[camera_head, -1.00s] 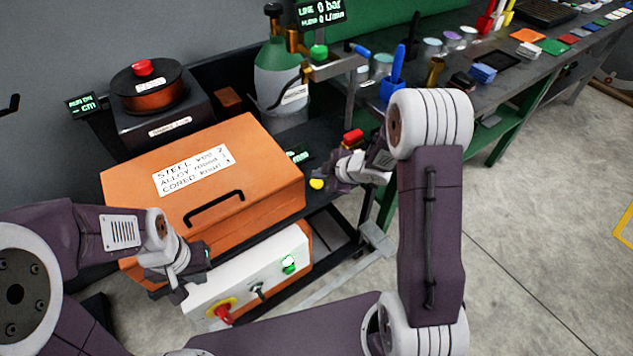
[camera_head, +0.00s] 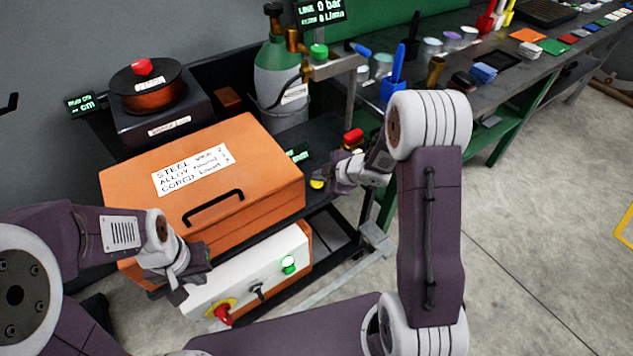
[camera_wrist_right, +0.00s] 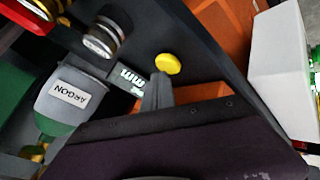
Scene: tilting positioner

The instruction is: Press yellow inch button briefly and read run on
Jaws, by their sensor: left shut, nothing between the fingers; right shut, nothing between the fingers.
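The yellow button (camera_head: 317,184) sits on a dark surface right of the orange box. My left gripper (camera_head: 180,292) is shut and empty in front of the white control panel.
The orange box (camera_head: 270,155) stands between my arms. The white panel (camera_head: 245,272) carries a lit green button (camera_head: 288,264) and a red knob (camera_head: 222,313). A small green display (camera_head: 299,153) and a grey-green cylinder (camera_head: 280,75) stand behind the right gripper.

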